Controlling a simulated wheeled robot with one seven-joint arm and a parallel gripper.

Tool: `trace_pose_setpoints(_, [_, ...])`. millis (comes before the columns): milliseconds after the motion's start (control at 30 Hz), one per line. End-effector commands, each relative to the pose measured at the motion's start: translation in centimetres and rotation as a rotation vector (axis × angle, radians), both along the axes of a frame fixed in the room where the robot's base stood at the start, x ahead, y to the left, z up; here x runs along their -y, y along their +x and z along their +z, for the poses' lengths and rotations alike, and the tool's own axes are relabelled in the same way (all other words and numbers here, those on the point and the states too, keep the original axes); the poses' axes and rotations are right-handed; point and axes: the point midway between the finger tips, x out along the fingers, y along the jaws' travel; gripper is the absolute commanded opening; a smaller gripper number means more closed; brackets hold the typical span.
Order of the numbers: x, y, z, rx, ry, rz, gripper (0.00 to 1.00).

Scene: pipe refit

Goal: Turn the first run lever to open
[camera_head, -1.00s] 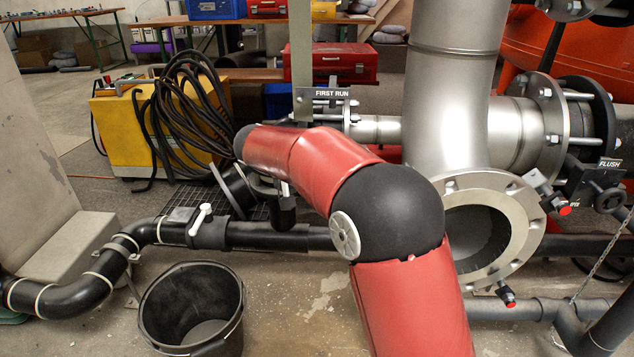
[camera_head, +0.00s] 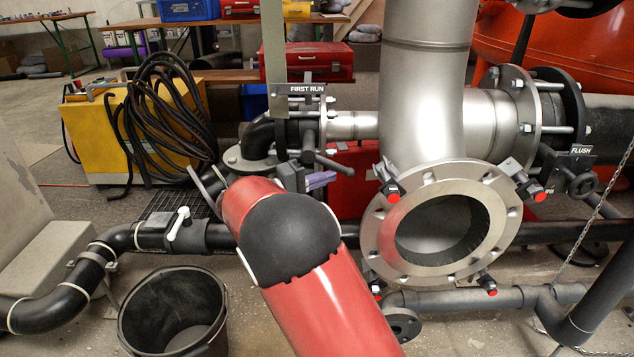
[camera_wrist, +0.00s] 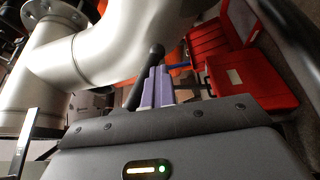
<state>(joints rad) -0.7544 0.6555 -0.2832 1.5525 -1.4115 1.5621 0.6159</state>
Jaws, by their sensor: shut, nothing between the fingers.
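The FIRST RUN sign (camera_head: 307,89) hangs in front of a valve on the side pipe left of the big steel pipe. Below the sign, the dark run lever (camera_head: 332,162) sticks out to the right and slightly down from the valve stem. My gripper (camera_head: 325,180) is just below the lever, its purple fingers pointing right, shut with nothing between them. In the wrist view the fingers (camera_wrist: 157,88) stand close together beside the lever's dark bar and round knob (camera_wrist: 156,50). I cannot tell whether they touch it.
The open steel flange (camera_head: 375,235) with red-tipped clamps is close right of my arm. A black pipe with a white-handled valve (camera_head: 178,224) runs low at left. A black bucket (camera_head: 175,312) stands on the floor. A yellow cabinet with hoses (camera_head: 95,135) is behind.

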Motion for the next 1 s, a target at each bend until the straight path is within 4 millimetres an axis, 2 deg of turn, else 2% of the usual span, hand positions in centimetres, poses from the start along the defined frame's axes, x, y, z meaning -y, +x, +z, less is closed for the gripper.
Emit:
trace_pose_setpoints(200, [0.9,0.0,0.8,-0.005,-0.192,0.002,0.00])
trace_pose_setpoints(433, [1.5,0.0,1.6,-0.011,-0.339,0.002,0.00])
trace_pose_setpoints(1000, [1.9,0.0,2.1,-0.010,-0.327,0.001,0.00])
